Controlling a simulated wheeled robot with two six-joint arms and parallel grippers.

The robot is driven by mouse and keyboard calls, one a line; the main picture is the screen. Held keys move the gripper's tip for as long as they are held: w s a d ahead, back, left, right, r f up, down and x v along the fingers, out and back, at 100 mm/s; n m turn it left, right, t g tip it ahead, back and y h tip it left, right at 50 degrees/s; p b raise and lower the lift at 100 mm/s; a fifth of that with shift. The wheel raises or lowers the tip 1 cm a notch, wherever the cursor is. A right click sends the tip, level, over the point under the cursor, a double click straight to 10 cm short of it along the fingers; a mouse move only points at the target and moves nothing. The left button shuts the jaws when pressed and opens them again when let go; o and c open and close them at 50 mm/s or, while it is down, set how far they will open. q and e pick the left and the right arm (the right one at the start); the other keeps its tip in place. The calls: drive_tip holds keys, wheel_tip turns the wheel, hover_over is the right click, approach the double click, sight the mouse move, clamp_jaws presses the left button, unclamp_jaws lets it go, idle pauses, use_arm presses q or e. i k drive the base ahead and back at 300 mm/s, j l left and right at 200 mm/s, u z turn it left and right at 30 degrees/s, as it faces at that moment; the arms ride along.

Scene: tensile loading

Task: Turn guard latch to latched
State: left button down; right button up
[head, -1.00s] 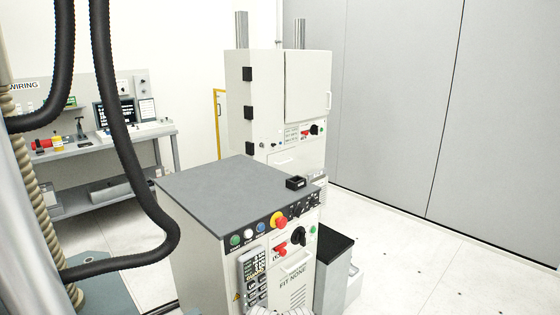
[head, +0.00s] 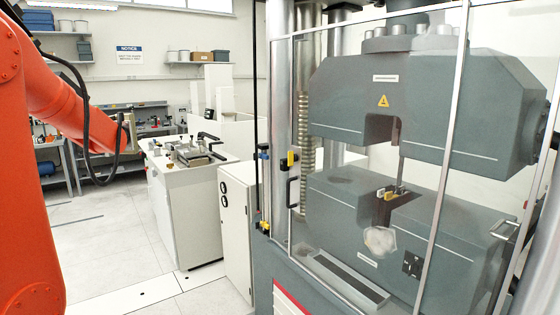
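The large grey testing machine (head: 440,95) fills the right half of the head view, behind a clear guard with metal edges (head: 456,110). On the guard's left side is a small yellow and black fitting (head: 290,160), which may be the guard latch; I cannot tell its setting. A black bar handle (head: 291,192) sits just below it. Neither gripper can be made out. An orange arm (head: 85,110) comes in from the left; I cannot tell whether it is mine, and no gripper fingers show at its end.
A white cabinet (head: 238,225) stands left of the machine, with a white bench unit (head: 195,210) carrying a fixture behind it. Shelves and work benches line the back left. The pale floor (head: 110,250) at left is partly open. A metal handle (head: 503,230) is at the right edge.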

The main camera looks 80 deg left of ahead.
sight(292, 158)
drive_tip(key=u, duration=2.85)
